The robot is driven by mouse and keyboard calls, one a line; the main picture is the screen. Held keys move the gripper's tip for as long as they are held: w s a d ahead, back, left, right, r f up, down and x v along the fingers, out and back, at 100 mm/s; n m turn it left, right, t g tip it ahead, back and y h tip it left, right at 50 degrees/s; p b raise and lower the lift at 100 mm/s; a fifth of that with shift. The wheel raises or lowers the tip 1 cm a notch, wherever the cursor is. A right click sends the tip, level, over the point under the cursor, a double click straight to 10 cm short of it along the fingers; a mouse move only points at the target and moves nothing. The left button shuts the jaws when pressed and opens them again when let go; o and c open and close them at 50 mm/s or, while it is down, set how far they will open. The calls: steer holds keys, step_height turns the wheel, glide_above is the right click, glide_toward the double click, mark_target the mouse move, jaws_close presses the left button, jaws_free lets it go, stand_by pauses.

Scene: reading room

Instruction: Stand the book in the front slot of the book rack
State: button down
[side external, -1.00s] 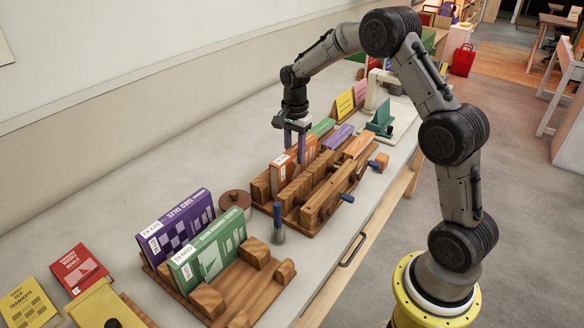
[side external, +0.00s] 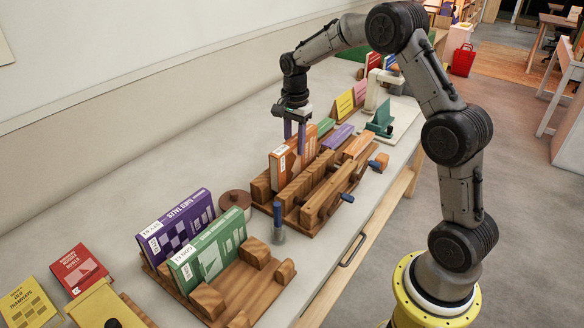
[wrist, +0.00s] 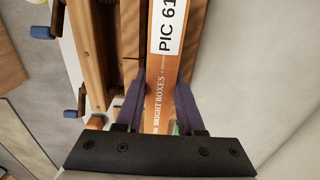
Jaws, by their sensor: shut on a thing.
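The orange book (side external: 283,166) stands upright at the back of the wooden press with clamps, partly hidden by its blocks. My gripper (side external: 295,144) points down over it and is shut on its upper part. In the wrist view the fingers (wrist: 160,95) lie on both sides of the orange spine (wrist: 162,70), which has a white "PIC 61" label. The book rack (side external: 265,291) stands in the near part of the bench. A purple book (side external: 178,228) is in its back slot and a green book (side external: 208,252) in the slot before it. The front slot, between wooden blocks, looks empty.
The press (side external: 318,208) has blue-tipped handles toward the bench front. A blue-topped object (side external: 278,225) and a round brown lidded pot (side external: 235,200) stand between press and rack. Red (side external: 79,269) and yellow (side external: 30,302) books lie at the left.

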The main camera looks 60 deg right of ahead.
steer(key=shift+r, duration=2.85)
steer(key=shift+r, duration=0.1)
step_height(320, 180, up, 9)
steer(key=s+a, duration=0.3)
steer(key=a, duration=1.9)
steer(key=s+a, duration=1)
steer(key=a, duration=0.2)
step_height(320, 180, down, 10)
steer(key=shift+a, duration=0.25)
steer(key=shift+f, duration=0.7)
steer(key=shift+f, duration=1.4)
